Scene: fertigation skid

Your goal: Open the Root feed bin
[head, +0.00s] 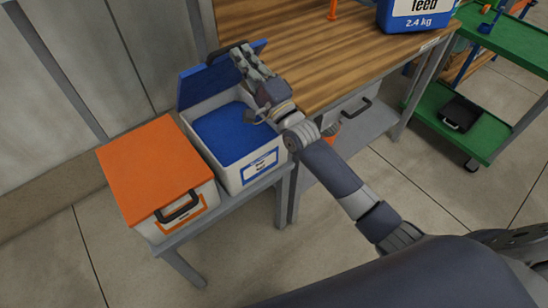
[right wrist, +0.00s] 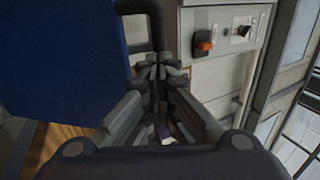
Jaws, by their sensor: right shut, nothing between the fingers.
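A white bin (head: 233,181) with a blue label stands open beside the workbench, and blue material shows inside. Its label is too small to read, so I cannot tell by text whether it is the Root feed bin. Its blue lid (head: 196,86) is raised at the back; it also shows at the left of the right wrist view (right wrist: 60,60). A dark handle (head: 229,48) is on the lid's upper edge. My right gripper (head: 239,54) is shut and empty, close to the handle; I cannot tell if they touch. My left gripper is not in view.
A second bin with a shut orange lid (head: 152,165) stands to the left on the same grey stand. A wooden workbench (head: 330,50) carries a blue-and-white feed container (head: 415,14). A green cart (head: 475,110) stands at right. The floor in front is clear.

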